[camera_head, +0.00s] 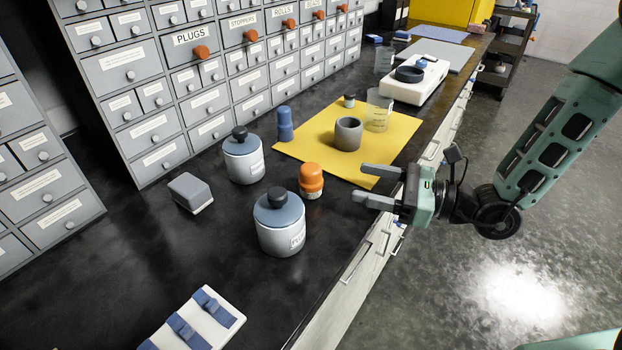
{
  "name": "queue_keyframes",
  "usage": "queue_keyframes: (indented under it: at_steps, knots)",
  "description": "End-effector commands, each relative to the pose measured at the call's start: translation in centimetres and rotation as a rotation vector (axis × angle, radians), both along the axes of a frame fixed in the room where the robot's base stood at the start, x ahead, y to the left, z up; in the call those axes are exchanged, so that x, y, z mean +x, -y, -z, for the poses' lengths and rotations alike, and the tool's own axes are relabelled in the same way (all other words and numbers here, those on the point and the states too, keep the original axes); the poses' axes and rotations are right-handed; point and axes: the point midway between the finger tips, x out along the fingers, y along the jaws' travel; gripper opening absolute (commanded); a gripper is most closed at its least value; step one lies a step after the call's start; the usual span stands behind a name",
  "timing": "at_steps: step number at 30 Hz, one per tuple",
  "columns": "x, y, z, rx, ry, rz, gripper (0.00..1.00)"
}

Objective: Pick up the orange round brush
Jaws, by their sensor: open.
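The orange round brush (312,178) stands upright on the black countertop, just off the near-left edge of the yellow mat. It has a rounded orange top and a short pale base. My gripper (362,182) is open and empty at the counter's front edge, to the right of the brush. Its two fingers point left toward the brush, with a gap between fingertips and brush. Nothing hides the brush.
Two lidded grey jars (281,225) (243,160) stand left of the brush. A grey block (190,192) lies farther left. Drawer cabinets (150,100) line the back.

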Motion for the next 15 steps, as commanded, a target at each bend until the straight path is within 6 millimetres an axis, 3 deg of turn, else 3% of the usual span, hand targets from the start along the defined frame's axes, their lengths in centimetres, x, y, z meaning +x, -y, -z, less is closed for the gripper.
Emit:
queue_keyframes:
  at_steps: [9,15]
  knots:
    - [2.3,-6.1,-0.1,0.000,0.001,-0.005,0.62]
    - [3.0,-7.8,0.0,0.000,0.001,-0.003,0.62]
